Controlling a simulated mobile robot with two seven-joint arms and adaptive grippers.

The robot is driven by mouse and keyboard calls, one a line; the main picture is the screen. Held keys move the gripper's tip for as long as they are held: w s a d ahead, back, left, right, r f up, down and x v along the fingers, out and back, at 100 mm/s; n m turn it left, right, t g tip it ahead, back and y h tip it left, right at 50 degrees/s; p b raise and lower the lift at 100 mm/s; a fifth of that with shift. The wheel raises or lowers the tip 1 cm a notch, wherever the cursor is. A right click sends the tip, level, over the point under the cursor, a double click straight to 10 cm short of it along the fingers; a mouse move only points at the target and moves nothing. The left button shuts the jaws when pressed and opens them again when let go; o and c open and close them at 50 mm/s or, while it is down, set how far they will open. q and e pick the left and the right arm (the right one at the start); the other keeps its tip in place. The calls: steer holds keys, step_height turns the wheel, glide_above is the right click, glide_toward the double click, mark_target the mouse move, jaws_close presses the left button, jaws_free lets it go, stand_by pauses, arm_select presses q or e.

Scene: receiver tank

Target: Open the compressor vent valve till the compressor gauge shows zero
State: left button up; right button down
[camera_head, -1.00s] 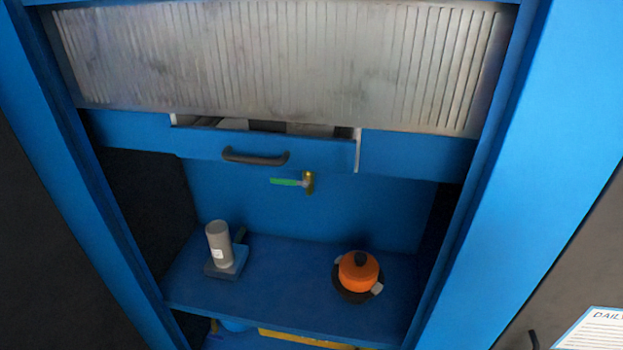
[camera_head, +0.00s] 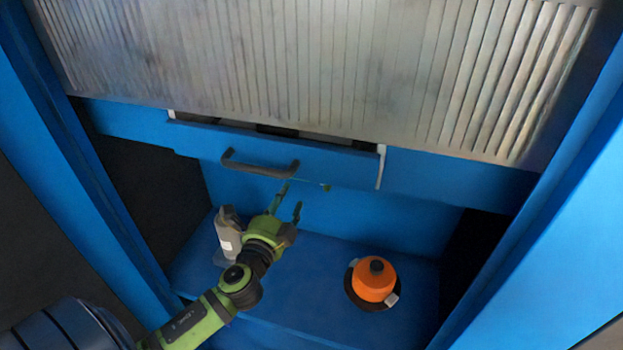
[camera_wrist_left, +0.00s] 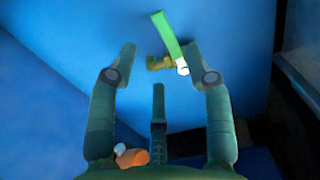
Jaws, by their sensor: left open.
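A small brass valve (camera_head: 326,187) with a green lever sits on the blue back panel below a drawer; its lever is mostly hard to see in the head view. In the left wrist view the brass body (camera_wrist_left: 160,63) and green lever (camera_wrist_left: 170,38) show clearly, the lever slanting up from the body. My left gripper (camera_head: 290,200) is open and empty, its fingertips just left of and below the valve in the head view. In the wrist view its fingers (camera_wrist_left: 161,72) point toward the valve, with no clear grip on the lever. No gauge is visible. My right gripper is not in view.
A drawer (camera_head: 330,168) with a black handle (camera_head: 258,166) juts out above the valve, slightly open. On the blue shelf (camera_head: 310,255) stand a grey cylinder (camera_head: 228,235), partly behind my left arm, and an orange pot-like object (camera_head: 372,280). A ribbed metal panel (camera_head: 300,70) is above.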

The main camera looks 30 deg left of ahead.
arm_select(q)
steer(key=p+x, duration=0.1)
steer(key=x, duration=0.6)
steer(key=shift+r, duration=0.3)
steer(key=shift+d, duration=0.1)
jaws_close()
